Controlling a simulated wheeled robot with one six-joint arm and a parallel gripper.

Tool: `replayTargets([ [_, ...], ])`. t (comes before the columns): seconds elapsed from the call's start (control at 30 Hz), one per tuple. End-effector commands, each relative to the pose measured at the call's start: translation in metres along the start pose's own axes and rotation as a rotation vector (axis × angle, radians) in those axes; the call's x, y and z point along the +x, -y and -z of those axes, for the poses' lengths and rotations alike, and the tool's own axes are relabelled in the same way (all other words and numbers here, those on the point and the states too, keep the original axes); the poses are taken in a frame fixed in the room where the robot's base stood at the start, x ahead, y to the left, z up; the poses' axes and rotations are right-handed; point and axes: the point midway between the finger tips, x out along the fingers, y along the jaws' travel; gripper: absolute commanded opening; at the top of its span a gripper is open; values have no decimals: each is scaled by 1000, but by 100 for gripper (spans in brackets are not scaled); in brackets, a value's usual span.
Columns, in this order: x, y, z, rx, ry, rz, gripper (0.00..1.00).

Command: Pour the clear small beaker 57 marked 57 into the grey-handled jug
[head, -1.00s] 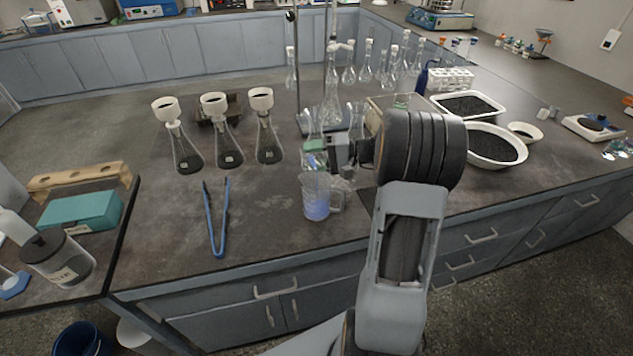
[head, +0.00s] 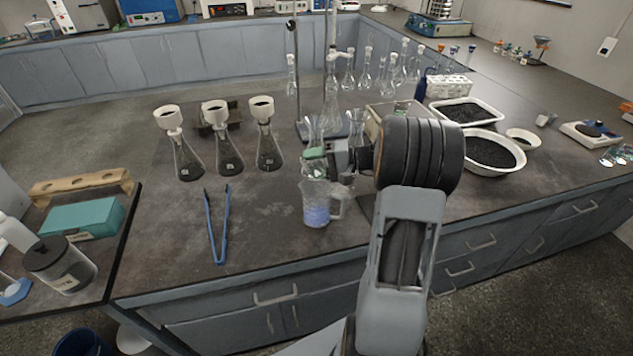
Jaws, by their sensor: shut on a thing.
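The jug (head: 316,208) stands upright on the bench near its front edge, clear, with a greyish handle on its right and pale blue contents in its lower part. My gripper (head: 320,161) is just above and behind the jug, reaching in from the right. It is shut on a small clear beaker (head: 313,170), held over the jug's mouth. The beaker's outline blends with the glassware behind, so its exact tilt is hard to tell. A green patch shows at the fingers. The marking 57 cannot be read, and no falling stream is visible.
Blue tongs (head: 217,225) lie left of the jug. Several flasks with white funnels (head: 228,150) stand behind them. A stand and glass flasks (head: 331,100) are behind my gripper. White trays of dark grains (head: 490,152) are at the right. Bench between tongs and jug is clear.

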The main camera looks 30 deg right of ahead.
Motion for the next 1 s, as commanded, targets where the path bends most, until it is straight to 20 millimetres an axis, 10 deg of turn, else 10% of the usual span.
replayTargets([
  [1.0, 0, 20, 2, 593, 84, -247, 27],
])
